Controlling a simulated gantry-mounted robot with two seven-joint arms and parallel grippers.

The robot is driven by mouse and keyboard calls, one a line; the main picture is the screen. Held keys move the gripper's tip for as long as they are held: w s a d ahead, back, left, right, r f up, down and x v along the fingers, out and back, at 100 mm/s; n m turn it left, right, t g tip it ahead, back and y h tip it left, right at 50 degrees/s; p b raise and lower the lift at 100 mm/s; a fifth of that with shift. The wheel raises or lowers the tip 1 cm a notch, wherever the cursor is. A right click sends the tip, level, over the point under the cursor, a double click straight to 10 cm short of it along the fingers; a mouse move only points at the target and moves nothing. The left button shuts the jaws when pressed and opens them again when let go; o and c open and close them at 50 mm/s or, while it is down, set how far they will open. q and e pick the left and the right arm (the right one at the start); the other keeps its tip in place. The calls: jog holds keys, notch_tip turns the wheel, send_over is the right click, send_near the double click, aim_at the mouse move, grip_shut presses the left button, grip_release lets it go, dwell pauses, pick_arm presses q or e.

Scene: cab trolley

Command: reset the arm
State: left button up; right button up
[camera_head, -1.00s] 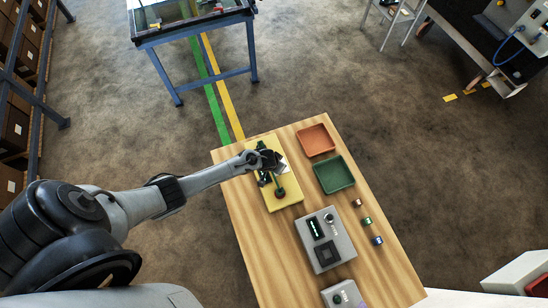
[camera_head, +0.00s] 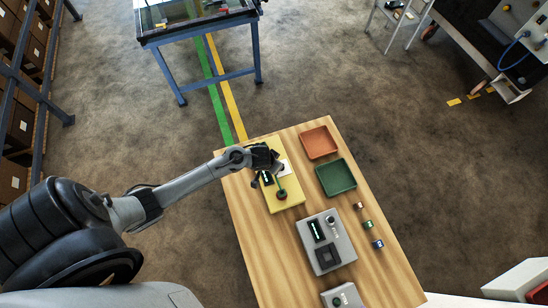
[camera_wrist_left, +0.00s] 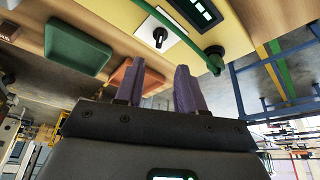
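My left gripper (camera_head: 268,163) hangs over the far end of a yellow panel (camera_head: 291,200) on the wooden table. In the left wrist view, the two purple fingers of the gripper (camera_wrist_left: 160,85) stand apart with nothing between them. Beyond them are the panel's black knob (camera_wrist_left: 159,38) on a white plate and a green lever (camera_wrist_left: 190,46). The lever also shows in the head view (camera_head: 282,186), partly beside the gripper. The fingertips are too small in the head view to tell their exact height. My right gripper is not in view.
An orange tray (camera_head: 319,142) and a green tray (camera_head: 336,177) lie right of the panel. A grey device (camera_head: 325,242) and several small cubes (camera_head: 367,224) are nearer. A blue-framed table (camera_head: 200,31) stands beyond. The wooden table's near-left part (camera_head: 248,225) is clear.

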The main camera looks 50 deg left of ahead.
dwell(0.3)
pick_arm(q)
jog(key=s+d+f+g+h, duration=0.1)
jog(key=s+d+f, duration=0.3)
jog(key=s, duration=0.4)
jog(key=s+d+r, duration=0.4)
jog(key=s+d, duration=0.1)
jog(key=s+r+m, duration=0.1)
jog(key=s+r, duration=0.1)
jog(key=r, duration=0.7)
jog(key=s+r+m, duration=0.2)
jog(key=r, duration=0.7)
jog(key=shift+s+r, duration=0.35)
jog(key=shift+r, duration=0.05)
